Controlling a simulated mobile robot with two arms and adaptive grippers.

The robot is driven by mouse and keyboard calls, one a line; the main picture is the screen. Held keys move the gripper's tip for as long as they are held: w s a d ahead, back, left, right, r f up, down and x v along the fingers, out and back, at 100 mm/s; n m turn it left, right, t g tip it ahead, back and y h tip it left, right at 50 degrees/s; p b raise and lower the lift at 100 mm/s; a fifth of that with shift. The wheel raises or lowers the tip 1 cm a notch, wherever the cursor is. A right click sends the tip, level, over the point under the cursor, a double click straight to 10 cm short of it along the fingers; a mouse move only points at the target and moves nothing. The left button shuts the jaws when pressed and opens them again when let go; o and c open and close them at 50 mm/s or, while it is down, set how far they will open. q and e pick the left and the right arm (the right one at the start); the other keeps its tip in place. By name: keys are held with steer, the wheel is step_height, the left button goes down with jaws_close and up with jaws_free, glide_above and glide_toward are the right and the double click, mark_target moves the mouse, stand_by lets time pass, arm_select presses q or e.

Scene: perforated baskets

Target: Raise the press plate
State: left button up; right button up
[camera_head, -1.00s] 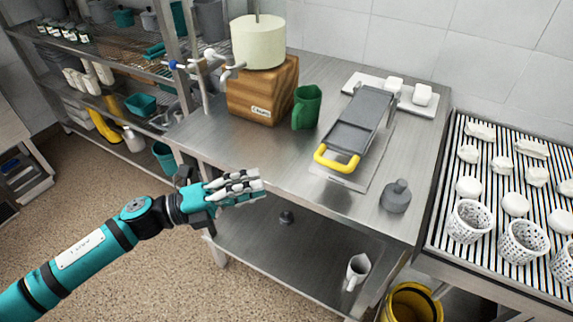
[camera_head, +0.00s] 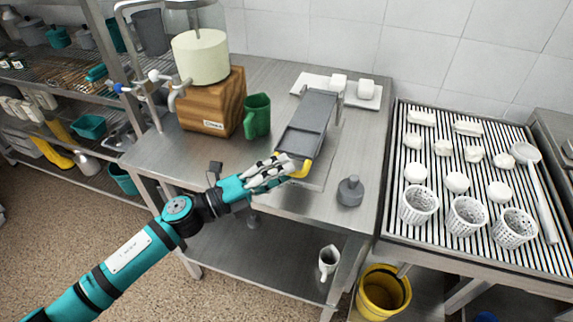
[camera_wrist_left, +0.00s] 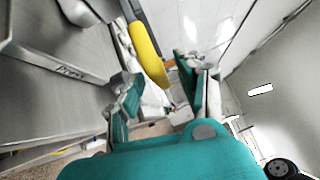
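The press plate is a long dark grey plate (camera_head: 308,122) on the steel table, with a yellow handle (camera_head: 303,169) at its near end. My left gripper (camera_head: 282,164) is at that handle and covers part of it. In the left wrist view the yellow handle (camera_wrist_left: 147,50) reaches between the two spread fingers of the left gripper (camera_wrist_left: 158,80). The fingers are apart, and no firm contact with the handle shows. My right gripper is in neither current view.
A green mug (camera_head: 257,116) and a wooden-based machine (camera_head: 212,108) stand left of the press. A grey weight (camera_head: 350,191) stands right of it. A white tray (camera_head: 313,81) with white blocks lies behind. A ribbed drainer (camera_head: 392,215) with perforated baskets is at the right.

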arm_select(q)
steer(key=shift+x, duration=0.75)
jaws_close()
steer(key=shift+f, duration=0.1)
